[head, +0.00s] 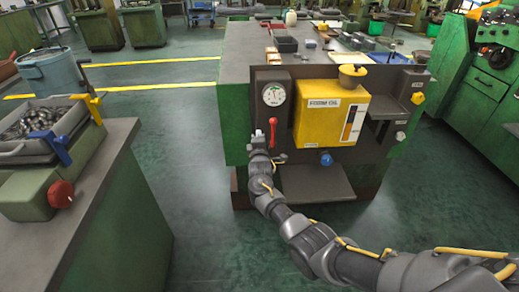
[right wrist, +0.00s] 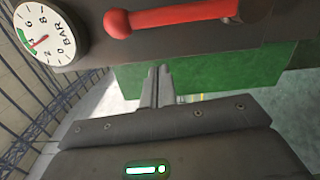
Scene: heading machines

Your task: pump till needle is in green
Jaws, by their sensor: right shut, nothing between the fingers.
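A round white pressure gauge (head: 274,94) is on the dark front panel, left of the yellow box marked FORM OIL. It shows large and tilted in the right wrist view (right wrist: 52,32), with a green band along its edge and a short red needle; I cannot tell its exact reading. A red pump lever (head: 273,129) hangs below the gauge; its knob and bar also show in the right wrist view (right wrist: 175,17). My right gripper (head: 260,147) is beside the lever's lower end. Its fingers (right wrist: 158,82) are shut and empty, apart from the lever. My left gripper is out of view.
The yellow oil box (head: 325,112) has a funnel on top and a blue knob (head: 326,158) below. A dark shelf (head: 315,184) juts out under the panel. A bench with a tray of metal parts (head: 50,127) stands at the left; green floor lies between.

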